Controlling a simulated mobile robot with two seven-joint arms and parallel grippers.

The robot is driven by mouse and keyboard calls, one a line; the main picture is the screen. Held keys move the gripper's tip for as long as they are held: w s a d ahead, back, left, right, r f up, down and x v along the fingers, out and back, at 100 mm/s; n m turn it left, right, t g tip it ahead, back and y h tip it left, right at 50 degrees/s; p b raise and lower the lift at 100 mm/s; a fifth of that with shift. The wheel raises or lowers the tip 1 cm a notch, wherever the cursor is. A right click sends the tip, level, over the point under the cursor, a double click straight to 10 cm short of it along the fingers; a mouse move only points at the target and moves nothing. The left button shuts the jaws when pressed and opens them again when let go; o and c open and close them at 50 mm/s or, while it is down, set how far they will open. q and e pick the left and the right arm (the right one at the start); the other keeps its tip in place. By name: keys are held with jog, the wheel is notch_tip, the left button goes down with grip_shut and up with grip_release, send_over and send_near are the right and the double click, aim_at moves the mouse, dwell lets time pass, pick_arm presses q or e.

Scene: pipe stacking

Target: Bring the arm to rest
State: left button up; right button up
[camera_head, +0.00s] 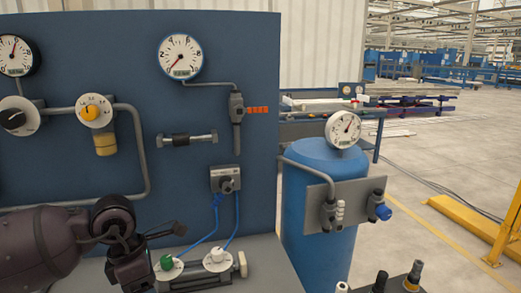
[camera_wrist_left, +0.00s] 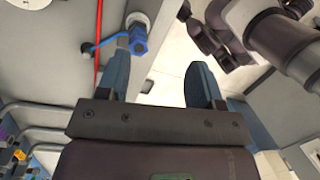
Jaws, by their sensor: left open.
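My left arm (camera_head: 45,245) comes in at the lower left of the head view, dark and low in front of the blue panel. Its end is beside the white knobs at the panel's foot; its fingertips cannot be made out there. In the left wrist view my left gripper (camera_wrist_left: 158,65) is open, with two blue fingers apart and nothing between them. A blue valve fitting (camera_wrist_left: 138,38) is just beyond the left finger; whether they touch is unclear. Dark arm links (camera_wrist_left: 270,35) show at the upper right of that view. No right gripper can be made out.
The blue panel (camera_head: 180,110) carries gauges, pipes and valves. A green-capped knob (camera_head: 167,264) and a white knob (camera_head: 217,258) are close to my arm. A blue tank (camera_head: 315,225) stands to the right. A red line (camera_wrist_left: 98,45) runs past the left finger. Open floor is at far right.

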pick_arm(q)
jog(key=s+d+r+n+t+h, duration=0.1)
jog(key=s+d+r+n+h, duration=0.25)
jog(key=d+h, duration=0.45)
jog(key=s+d+r+n+t+h, duration=0.2)
jog(key=d+n+h, duration=0.2)
jog(key=d+h, duration=0.4)
jog(key=w+a+r+n+t+y, duration=0.25)
jog(key=a+n+t, duration=0.25)
jog(key=n+t, duration=0.85)
jog(key=a+f+n+t+y, duration=0.3)
jog(key=a+f+n+y, duration=0.5)
jog(key=n+y, duration=0.6)
jog(key=s+a+f+n+g+y, duration=0.4)
jog(key=s+a+f+n+g, duration=0.55)
jog(key=s+f, duration=0.2)
jog(key=s+d+f+n+g+h, duration=0.1)
jog(key=s+f+n+g, duration=0.45)
jog(key=s, duration=0.75)
jog(key=w+f+m+t+h, duration=0.1)
jog(key=w+f+m+t, duration=0.1)
jog(key=w+f+t, duration=0.5)
jog(key=shift+w+d+f+m, duration=0.2)
jog(key=shift+w+f+m, duration=0.2)
jog(key=shift+w+f, duration=0.6)
pick_arm(e)
jog(key=shift+w+a, duration=0.2)
jog(key=shift+w, duration=0.25)
